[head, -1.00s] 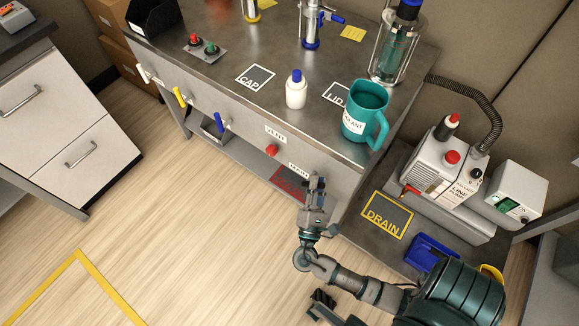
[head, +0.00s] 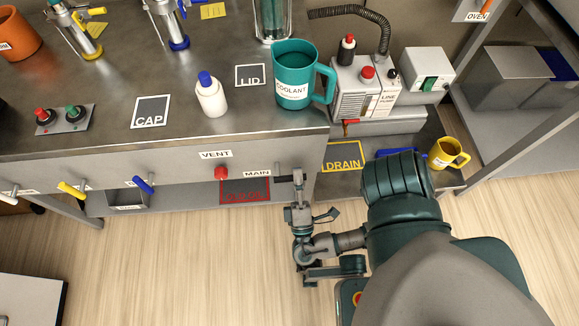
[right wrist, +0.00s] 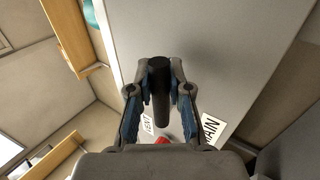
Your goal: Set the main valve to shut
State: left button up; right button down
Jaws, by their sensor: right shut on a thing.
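The MAIN label (head: 257,173) is on the bench front, near its right end. A short dark handle (head: 284,178) sticks out beside it; I take it for the main valve's handle. My right gripper (head: 298,182) is at this handle, in front of the panel. In the right wrist view the dark, round-ended handle (right wrist: 160,80) lies between the fingers of my right gripper (right wrist: 160,92), which are shut on it. The MAIN label also shows there (right wrist: 211,131). The valve's base and any position marks are hidden. My left gripper is out of view.
A red knob (head: 221,173) under the VENT label (head: 215,154) is left of the handle. Yellow (head: 71,189) and blue (head: 144,185) handles are further left. A teal coolant jug (head: 293,80) stands above, near the bench edge. A DRAIN mat (head: 344,156) lies right.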

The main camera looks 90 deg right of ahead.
jog(key=shift+f+m+g, duration=0.25)
jog(key=shift+m+g, duration=0.15)
jog(key=c, duration=1.1)
grip_release()
jog(key=shift+a, duration=0.15)
jog(key=v, duration=0.7)
jog(key=shift+a+f, duration=0.1)
jog(key=shift+f, duration=0.1)
jog(key=shift+w, duration=0.1)
